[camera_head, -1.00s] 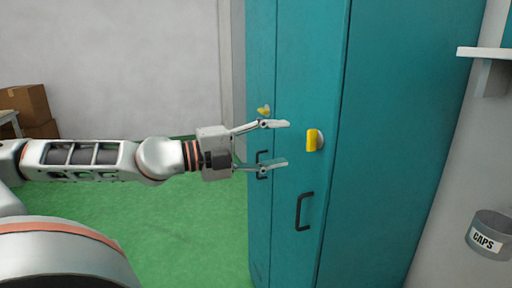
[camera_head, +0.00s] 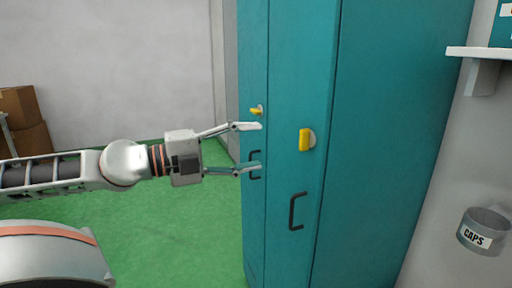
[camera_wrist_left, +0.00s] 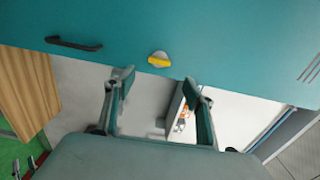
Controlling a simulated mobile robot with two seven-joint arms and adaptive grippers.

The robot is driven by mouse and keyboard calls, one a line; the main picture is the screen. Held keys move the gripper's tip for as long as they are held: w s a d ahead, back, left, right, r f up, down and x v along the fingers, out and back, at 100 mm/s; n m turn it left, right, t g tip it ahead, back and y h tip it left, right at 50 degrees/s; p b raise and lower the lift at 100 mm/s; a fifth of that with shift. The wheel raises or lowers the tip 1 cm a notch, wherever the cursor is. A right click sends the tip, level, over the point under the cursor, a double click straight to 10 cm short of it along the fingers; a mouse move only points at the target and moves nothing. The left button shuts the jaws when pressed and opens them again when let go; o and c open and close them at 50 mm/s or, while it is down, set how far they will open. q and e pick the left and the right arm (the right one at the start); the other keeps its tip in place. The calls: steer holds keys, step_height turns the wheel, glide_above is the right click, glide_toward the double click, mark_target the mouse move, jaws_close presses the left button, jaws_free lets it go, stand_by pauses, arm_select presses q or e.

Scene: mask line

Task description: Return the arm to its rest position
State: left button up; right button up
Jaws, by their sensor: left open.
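My left arm comes in from the left in the head view, and its gripper (camera_head: 250,147) is open and empty. Its fingers point right, toward a tall teal cabinet (camera_head: 395,130), and lie left of a yellow knob (camera_head: 305,140) with a visible gap. In the left wrist view, the two spread fingers (camera_wrist_left: 158,84) show with nothing between them, and a yellow knob (camera_wrist_left: 159,60) on a teal panel lies just beyond. My right gripper is not in view.
A second yellow knob (camera_head: 256,111) and dark handles (camera_head: 297,211) are on the cabinet. A grey bin marked CAPS (camera_head: 484,232) and a white shelf (camera_head: 480,53) are at right. Cardboard boxes (camera_head: 24,122) stand far left. The green floor (camera_head: 190,225) is clear.

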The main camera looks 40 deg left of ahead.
arm_select(q)
steer(key=w+d+f+n+g+h+p, duration=0.2)
steer(key=w+d+f+p, duration=0.1)
steer(key=d+f, duration=0.9)
steer(key=w+d+f+n+g+h+p, duration=0.1)
steer(key=w+d+f+n+h+p, duration=0.15)
steer(key=d+f, duration=0.9)
steer(key=s+f+n+g+y+p, duration=0.1)
steer(key=s+f+n+y, duration=0.3)
steer(key=s+f+n, duration=0.3)
steer(key=s+a+f+n+g+y+p, duration=0.1)
steer(key=s+f+n+y, duration=0.4)
steer(key=s+f, duration=0.8)
step_height(320, 180, down, 6)
steer(key=shift+f+n+g+p, duration=0.25)
steer(key=shift+n+g+p, duration=0.35)
steer(key=shift+n, duration=0.25)
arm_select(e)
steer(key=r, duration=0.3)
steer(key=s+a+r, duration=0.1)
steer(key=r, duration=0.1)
arm_select(q)
steer(key=shift+s, duration=0.1)
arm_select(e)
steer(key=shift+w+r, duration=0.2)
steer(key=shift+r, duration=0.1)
